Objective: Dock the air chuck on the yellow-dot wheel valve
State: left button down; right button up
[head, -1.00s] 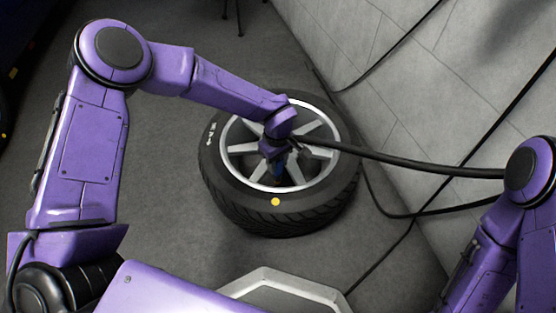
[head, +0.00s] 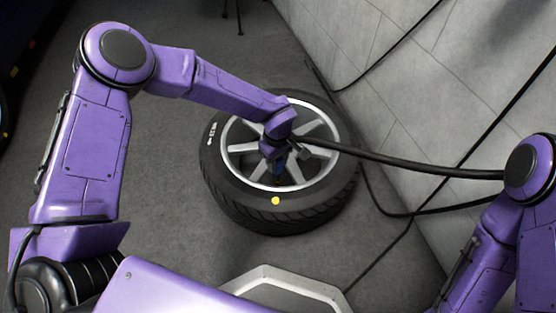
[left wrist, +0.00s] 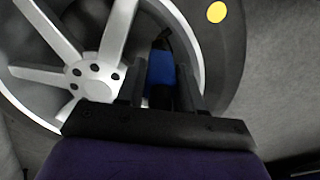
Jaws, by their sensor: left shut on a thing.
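The yellow-dot wheel (head: 228,187) lies flat on the floor, its yellow dot (head: 276,201) on the near sidewall. The wheel's silver spokes (left wrist: 50,75) and the dot (left wrist: 216,12) also show in the left wrist view. My left gripper (head: 278,170) points down over the near part of the rim. It is shut on the blue-bodied air chuck (left wrist: 160,68), whose dark tip points toward the inner edge of the rim near the dot. I cannot tell whether the tip touches the valve, which I cannot make out. My right gripper is out of view.
A thick black hose (head: 410,166) runs from near my left gripper to the right, above the wheel. Thin cables lie along the pale wall (head: 400,90) at the right. A grey-white angular frame (head: 285,279) stands in front. The floor left of the wheel is clear.

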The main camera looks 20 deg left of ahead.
pick_arm(q)
jog(key=shift+f, duration=0.6)
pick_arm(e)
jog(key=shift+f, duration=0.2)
pick_arm(q)
jog(key=c, duration=1)
grip_release()
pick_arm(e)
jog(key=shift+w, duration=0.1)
pick_arm(q)
jog(key=shift+r, duration=0.35)
jog(key=shift+r+p, duration=0.8)
jog(key=shift+p, duration=0.35)
notch_tip(320, 180, up, 2)
jog(key=shift+p, duration=1.1)
notch_tip(320, 180, up, 7)
jog(key=p, duration=0.7)
jog(key=shift+f, duration=0.1)
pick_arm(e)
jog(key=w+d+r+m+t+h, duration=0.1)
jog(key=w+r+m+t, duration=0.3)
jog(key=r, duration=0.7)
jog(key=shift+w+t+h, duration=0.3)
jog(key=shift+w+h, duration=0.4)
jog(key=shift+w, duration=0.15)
